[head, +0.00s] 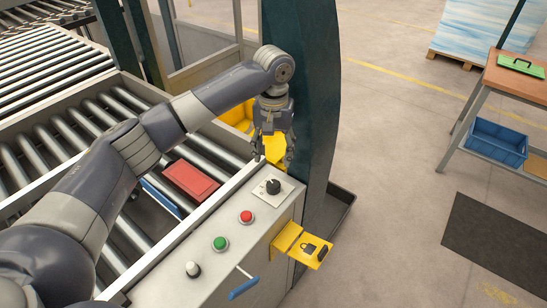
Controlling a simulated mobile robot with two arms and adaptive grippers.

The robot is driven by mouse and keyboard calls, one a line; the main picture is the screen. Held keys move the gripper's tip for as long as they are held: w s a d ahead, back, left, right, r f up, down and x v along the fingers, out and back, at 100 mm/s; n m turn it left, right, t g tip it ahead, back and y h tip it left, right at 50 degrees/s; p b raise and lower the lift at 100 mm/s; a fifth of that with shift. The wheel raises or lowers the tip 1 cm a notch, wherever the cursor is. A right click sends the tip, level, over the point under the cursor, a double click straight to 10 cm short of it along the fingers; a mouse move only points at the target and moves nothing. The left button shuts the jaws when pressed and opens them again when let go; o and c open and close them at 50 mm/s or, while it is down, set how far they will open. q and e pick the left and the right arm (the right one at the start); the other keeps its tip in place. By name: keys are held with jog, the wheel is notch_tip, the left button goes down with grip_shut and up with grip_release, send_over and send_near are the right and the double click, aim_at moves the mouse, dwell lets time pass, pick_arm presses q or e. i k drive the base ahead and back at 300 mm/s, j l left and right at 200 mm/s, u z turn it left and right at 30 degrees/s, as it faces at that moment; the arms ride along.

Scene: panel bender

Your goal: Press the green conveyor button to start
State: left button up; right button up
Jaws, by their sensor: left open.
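The green button (220,243) sits on the sloped grey control panel (205,265), between a white knob (193,269) and a red button (246,216). My left arm comes in from the left and reaches over the rollers. My left gripper (273,158) points down with its fingers apart, near the far end of the panel, beyond the black rotary switch (273,187). It is apart from the green button, up and to the right of it in the picture. The green button is in plain sight. My right gripper is out of view.
The roller conveyor (70,130) lies left of the panel with a red block (190,180) on it. A dark post (305,90) stands by the gripper. A yellow lockout bracket (303,246) and a blue-handled lever (243,288) stick out from the panel front.

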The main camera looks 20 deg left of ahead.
aim_at(220, 242)
jog(key=u, duration=1.1)
